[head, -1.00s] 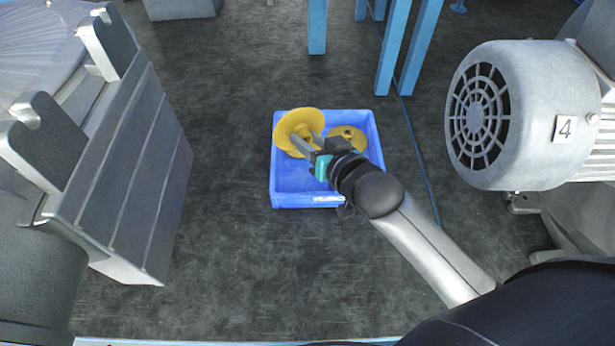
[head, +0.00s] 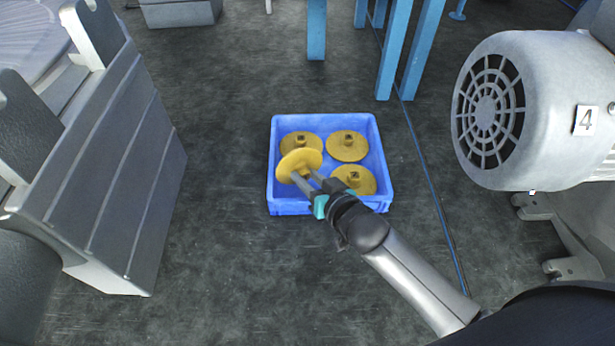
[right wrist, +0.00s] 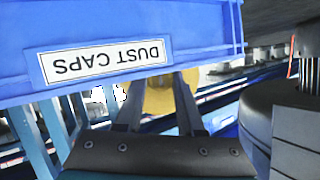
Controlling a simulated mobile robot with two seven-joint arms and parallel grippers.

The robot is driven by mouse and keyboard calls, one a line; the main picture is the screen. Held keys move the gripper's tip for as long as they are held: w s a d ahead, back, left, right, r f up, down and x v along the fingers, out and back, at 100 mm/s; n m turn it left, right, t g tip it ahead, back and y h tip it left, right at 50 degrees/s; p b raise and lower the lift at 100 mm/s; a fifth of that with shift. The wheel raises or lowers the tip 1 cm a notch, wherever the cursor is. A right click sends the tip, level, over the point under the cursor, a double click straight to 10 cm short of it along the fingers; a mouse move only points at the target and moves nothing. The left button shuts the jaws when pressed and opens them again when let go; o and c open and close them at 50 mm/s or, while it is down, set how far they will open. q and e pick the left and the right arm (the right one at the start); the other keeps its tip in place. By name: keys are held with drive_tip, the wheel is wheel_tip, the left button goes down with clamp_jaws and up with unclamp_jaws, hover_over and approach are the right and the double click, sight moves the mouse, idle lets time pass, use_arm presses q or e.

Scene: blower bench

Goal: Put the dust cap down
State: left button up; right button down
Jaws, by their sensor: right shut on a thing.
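In the right wrist view the cap (right wrist: 158,97) shows between the two fingers (right wrist: 158,112), partly hidden behind the tray wall labelled DUST CAPS (right wrist: 105,60). Its exact height over the tray floor is hard to tell. My left gripper is not in view.
Three other yellow caps lie in the tray: back left (head: 300,141), back right (head: 347,146) and front right (head: 353,180). A grey motor marked 4 (head: 540,110) stands at right, a grey slatted unit (head: 120,170) at left. Blue legs (head: 396,50) stand behind.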

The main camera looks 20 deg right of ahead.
drive_tip(key=shift+f, duration=0.1)
drive_tip(key=shift+f, duration=0.25)
drive_tip(key=c, duration=0.5)
unclamp_jaws()
drive_tip(key=shift+s+r, duration=0.15)
drive_tip(key=shift+r, duration=0.35)
drive_tip(key=p+v, duration=0.2)
drive_tip(key=v, duration=0.9)
drive_tip(key=shift+s+d+p, duration=0.1)
drive_tip(key=shift+s+p, duration=0.25)
drive_tip(key=shift+p, duration=0.05)
